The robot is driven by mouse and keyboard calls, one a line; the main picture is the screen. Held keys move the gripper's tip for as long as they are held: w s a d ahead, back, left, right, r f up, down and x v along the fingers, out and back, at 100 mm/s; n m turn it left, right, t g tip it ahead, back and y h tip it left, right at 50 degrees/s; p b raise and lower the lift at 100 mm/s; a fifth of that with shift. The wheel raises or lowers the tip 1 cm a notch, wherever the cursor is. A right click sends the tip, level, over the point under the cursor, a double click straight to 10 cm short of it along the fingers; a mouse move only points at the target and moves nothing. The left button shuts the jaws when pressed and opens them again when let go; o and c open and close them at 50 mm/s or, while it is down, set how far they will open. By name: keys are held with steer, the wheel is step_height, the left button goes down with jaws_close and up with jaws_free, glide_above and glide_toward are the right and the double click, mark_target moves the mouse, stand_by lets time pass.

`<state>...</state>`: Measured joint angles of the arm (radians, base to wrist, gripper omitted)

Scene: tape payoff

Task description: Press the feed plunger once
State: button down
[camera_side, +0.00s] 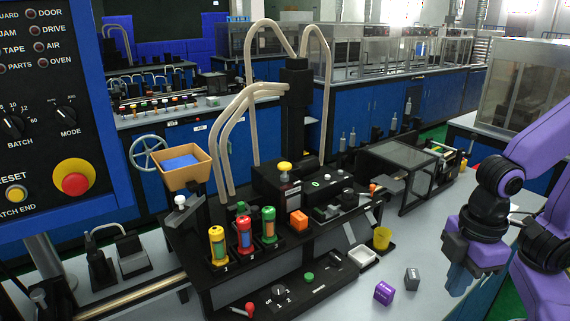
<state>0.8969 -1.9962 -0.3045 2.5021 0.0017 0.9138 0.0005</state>
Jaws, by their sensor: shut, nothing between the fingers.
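My gripper (459,280) hangs at the right of the side camera view, fingers down and shut, with nothing seen between them. It is over the grey bench, apart from the machine. No part is legibly labelled as the feed plunger. A yellow mushroom-shaped knob (285,167) stands up on the black machine block (290,188) in the middle. A white-topped knob (180,201) stands at the machine's left end. Both are well to the left of my gripper, and neither is touched by it.
Yellow, red and green cylinders (244,235) stand in front of the machine block.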

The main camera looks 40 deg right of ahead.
stand_by(0.5)
steer(key=w+a+r+t+y, duration=0.1)
steer(key=w+a+r, duration=0.15)
steer(key=w, duration=0.25)
steer(key=w+a+r+t, duration=0.1)
steer(key=w+a+r, duration=0.1)
steer(key=w+a, duration=0.3)
step_height(320, 180, up, 13)
steer(key=m+t, duration=0.1)
steer(key=t, duration=0.6)
glide_above(287, 165)
steer(key=shift+f, duration=0.1)
steer(key=shift+f, duration=4.4)
steer(key=shift+y, duration=0.3)
